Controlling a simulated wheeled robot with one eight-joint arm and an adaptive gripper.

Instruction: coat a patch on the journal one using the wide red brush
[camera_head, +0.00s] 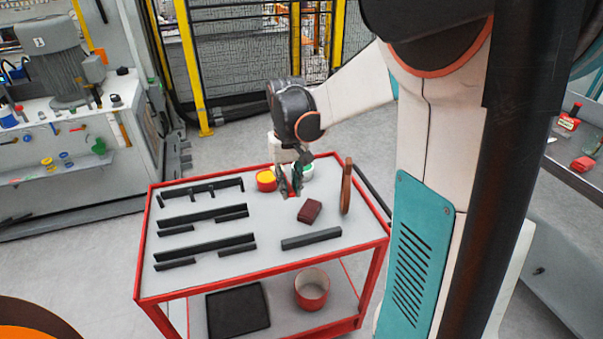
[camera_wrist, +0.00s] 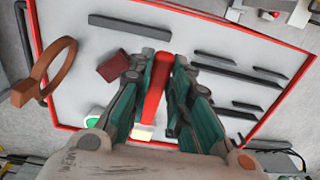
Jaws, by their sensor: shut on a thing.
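My gripper (camera_head: 290,188) hangs over the back part of a red-framed cart's grey top. In the wrist view my gripper (camera_wrist: 170,66) has its teal fingers shut on a red brush (camera_wrist: 154,88), whose red handle lies between them. A pale patch shows at the brush's lower end; I cannot tell whether it is bristles or something behind. In the head view only a bit of red shows between the fingers. I cannot make out the journal in either view.
The cart top (camera_head: 215,275) holds black bars (camera_head: 205,248), a dark red block (camera_head: 309,211), a brown ring (camera_head: 346,187), a yellow-topped pot (camera_head: 266,180) and a green-rimmed pot (camera_head: 305,171). A bucket (camera_head: 312,290) and black tray (camera_head: 238,312) sit on the lower shelf. Fencing stands behind.

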